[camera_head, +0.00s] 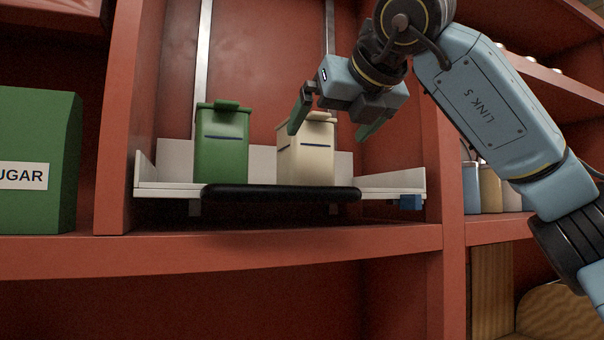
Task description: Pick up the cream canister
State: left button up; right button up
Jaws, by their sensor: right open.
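The cream canister (307,157) stands upright on a white pull-out tray (164,189) in the red shelf. It has a dark blue stripe and a lid with a raised handle. My right gripper (334,127) is open above and in front of the canister's upper part. One green-tipped finger overlaps the left side of its lid in the picture, and the other is to its right. I cannot tell whether either finger touches it. My left gripper is not in view.
A green canister (221,146) stands on the same tray, left of the cream one. A black bar (280,194) runs along the tray's front. A large green SUGAR box (38,140) stands in the left compartment. Red uprights (125,110) bound the bay. Several canisters (489,188) sit at right.

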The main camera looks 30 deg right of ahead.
aim_at(316, 147)
jog(key=x, duration=0.4)
jog(key=shift+w+a, duration=0.1)
jog(key=p+x, duration=0.1)
jog(key=x, duration=0.4)
jog(key=shift+w, duration=0.55)
jog(key=c, duration=1.3)
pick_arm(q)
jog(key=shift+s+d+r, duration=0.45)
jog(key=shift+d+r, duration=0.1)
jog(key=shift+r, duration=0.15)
pick_arm(e)
jog(key=shift+r, duration=0.1)
jog(key=shift+c, duration=0.9)
